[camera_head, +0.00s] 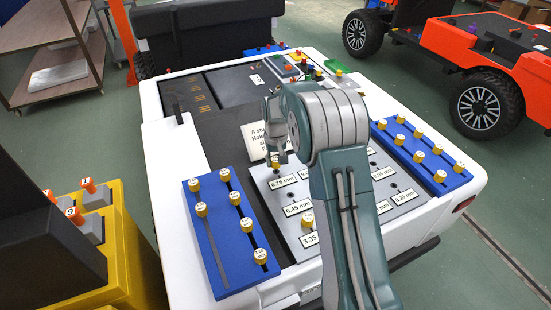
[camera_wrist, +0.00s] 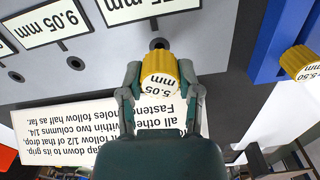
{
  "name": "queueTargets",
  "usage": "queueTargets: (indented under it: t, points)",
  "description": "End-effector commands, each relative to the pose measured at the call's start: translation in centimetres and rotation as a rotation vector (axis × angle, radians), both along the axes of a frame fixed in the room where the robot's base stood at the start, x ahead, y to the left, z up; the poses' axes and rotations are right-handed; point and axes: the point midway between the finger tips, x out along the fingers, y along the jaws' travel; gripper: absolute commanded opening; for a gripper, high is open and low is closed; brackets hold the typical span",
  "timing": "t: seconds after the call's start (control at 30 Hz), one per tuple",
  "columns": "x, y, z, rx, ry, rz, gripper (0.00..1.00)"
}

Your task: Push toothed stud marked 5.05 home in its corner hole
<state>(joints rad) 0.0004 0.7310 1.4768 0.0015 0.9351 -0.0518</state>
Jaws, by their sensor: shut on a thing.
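The yellow toothed stud (camera_wrist: 160,72) has 5.05 mm on its cap, upside down in the wrist view. My gripper (camera_wrist: 160,84) is shut on it, one finger on each side. A dark round hole (camera_wrist: 158,43) in the grey panel (camera_wrist: 215,30) shows right at the stud's far edge. The stud's lower end is hidden, so I cannot tell whether it is in the hole. In the head view my gripper (camera_head: 276,156) is over the panel's far left corner, near the 8.78 mm label (camera_head: 283,181).
Blue racks with yellow studs stand left (camera_head: 222,250) and right (camera_head: 425,155) of the panel. A white text sign (camera_head: 258,140) stands close behind my gripper. Another yellow stud (camera_head: 308,218) is on the panel. A yellow cart (camera_head: 125,250) is at left.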

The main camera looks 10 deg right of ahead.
Motion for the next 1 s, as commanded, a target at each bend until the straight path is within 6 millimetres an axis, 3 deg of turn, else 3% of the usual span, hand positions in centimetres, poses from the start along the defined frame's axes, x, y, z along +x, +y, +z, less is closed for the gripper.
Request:
queueTargets:
  t: [1.0]
  points:
    - [-0.1,0.0,-1.1,0.0,0.001,0.0,0.0]
